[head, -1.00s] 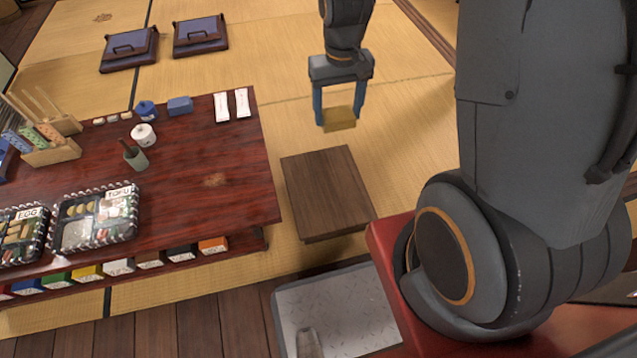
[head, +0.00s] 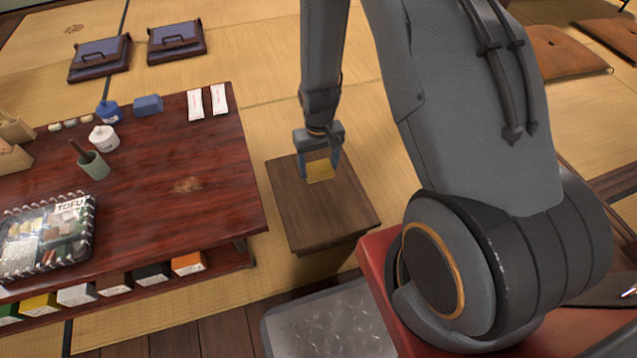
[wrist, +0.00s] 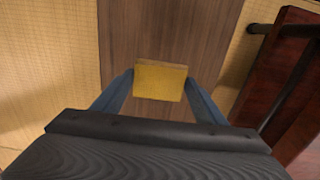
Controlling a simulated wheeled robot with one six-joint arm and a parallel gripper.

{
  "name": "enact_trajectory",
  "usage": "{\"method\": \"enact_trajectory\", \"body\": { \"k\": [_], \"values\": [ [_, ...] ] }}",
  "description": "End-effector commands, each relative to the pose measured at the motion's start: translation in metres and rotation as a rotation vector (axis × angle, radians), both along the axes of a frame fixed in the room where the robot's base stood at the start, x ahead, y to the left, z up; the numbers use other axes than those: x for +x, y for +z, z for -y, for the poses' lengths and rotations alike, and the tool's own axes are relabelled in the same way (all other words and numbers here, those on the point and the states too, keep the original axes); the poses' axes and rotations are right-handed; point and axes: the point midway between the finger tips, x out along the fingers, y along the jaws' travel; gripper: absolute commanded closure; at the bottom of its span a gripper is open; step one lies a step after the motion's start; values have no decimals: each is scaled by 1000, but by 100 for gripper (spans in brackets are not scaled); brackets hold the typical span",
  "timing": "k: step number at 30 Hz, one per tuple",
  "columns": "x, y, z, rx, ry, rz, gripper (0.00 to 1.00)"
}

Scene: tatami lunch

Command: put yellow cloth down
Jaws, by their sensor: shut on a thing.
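The yellow cloth (head: 320,171) is a small folded square block. My gripper (head: 320,176) is shut on it, one blue finger on each side. The cloth and fingers are over the far part of a small dark wooden stool (head: 325,215). In the wrist view the cloth (wrist: 160,82) sits between the fingertips, with the stool's wood grain (wrist: 165,35) behind it. I cannot tell whether the cloth touches the stool top.
The red-brown low table (head: 215,165) stands left of the stool, with a tofu tray (head: 45,240), a green cup (head: 93,164) and white packets (head: 206,102). Its edge (wrist: 285,75) shows in the wrist view. The stool's near part is bare.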

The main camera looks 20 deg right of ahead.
Motion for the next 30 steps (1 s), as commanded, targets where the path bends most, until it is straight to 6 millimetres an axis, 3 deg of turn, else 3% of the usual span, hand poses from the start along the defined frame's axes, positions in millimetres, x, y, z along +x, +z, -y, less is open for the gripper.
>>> {"method": "enact_trajectory", "body": {
  "k": [3, 15, 27, 28, 30],
  "values": [
    [0, -25, 0, 0, 0, -2, 55],
    [0, -68, 0, 0, 0, -1, 55],
    [0, -71, 0, 0, 0, -1, 55],
    [0, -71, 0, 0, 0, 0, 31],
    [0, -71, 0, 0, 0, 0, 19]
  ]
}}
